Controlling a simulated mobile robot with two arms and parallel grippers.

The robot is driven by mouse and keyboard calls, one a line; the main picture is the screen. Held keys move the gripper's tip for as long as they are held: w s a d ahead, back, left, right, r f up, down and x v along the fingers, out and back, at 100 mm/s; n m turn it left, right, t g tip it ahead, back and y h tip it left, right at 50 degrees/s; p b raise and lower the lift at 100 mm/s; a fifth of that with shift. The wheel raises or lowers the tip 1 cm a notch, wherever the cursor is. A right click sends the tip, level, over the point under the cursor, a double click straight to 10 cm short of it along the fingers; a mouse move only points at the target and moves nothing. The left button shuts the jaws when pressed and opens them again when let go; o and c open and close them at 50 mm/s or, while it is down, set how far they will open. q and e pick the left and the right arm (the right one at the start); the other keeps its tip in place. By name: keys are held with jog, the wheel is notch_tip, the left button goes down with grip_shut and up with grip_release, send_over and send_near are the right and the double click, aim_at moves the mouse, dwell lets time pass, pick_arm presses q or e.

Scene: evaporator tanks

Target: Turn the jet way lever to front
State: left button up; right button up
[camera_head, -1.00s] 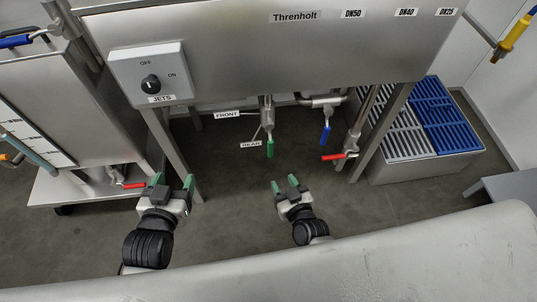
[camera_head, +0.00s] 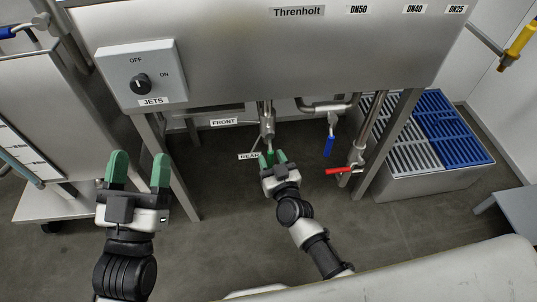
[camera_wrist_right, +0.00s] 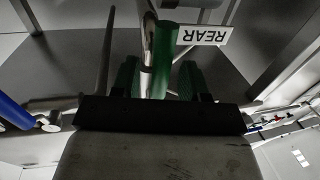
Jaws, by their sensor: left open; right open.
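The jet way lever has a green handle (camera_wrist_right: 163,50) on a bent metal stem. It hangs from the valve (camera_head: 267,122) under the tank, near the FRONT label (camera_head: 224,122) and the REAR label (camera_head: 249,156). The REAR label also shows beside the handle in the right wrist view (camera_wrist_right: 203,35). My right gripper (camera_head: 272,158) is open at the handle, with a green finger on each side of it. Whether the fingers touch it, I cannot tell. In the head view the gripper largely hides the handle. My left gripper (camera_head: 138,165) is open and empty, lower left of the jets knob.
The JETS switch box (camera_head: 142,77) is on the tank's front. A blue-handled valve (camera_head: 329,146) and a red-handled valve (camera_head: 341,171) hang right of the lever. Tank legs stand on both sides. A grated basin (camera_head: 425,170) is at the right.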

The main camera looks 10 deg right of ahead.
pick_arm(q)
jog(key=shift+s+r+t+h+b, duration=0.15)
jog(key=shift+s+r+t, duration=0.2)
jog(key=shift+r+t, duration=0.2)
jog(key=shift+s+r+t+h+b, duration=0.15)
jog(key=shift+s+r+t, duration=0.2)
jog(key=shift+r+t, duration=0.2)
pick_arm(e)
jog(key=shift+w+a, duration=0.2)
jog(key=shift+w, duration=1.1)
pick_arm(q)
jog(key=shift+f, duration=0.1)
pick_arm(e)
grip_shut()
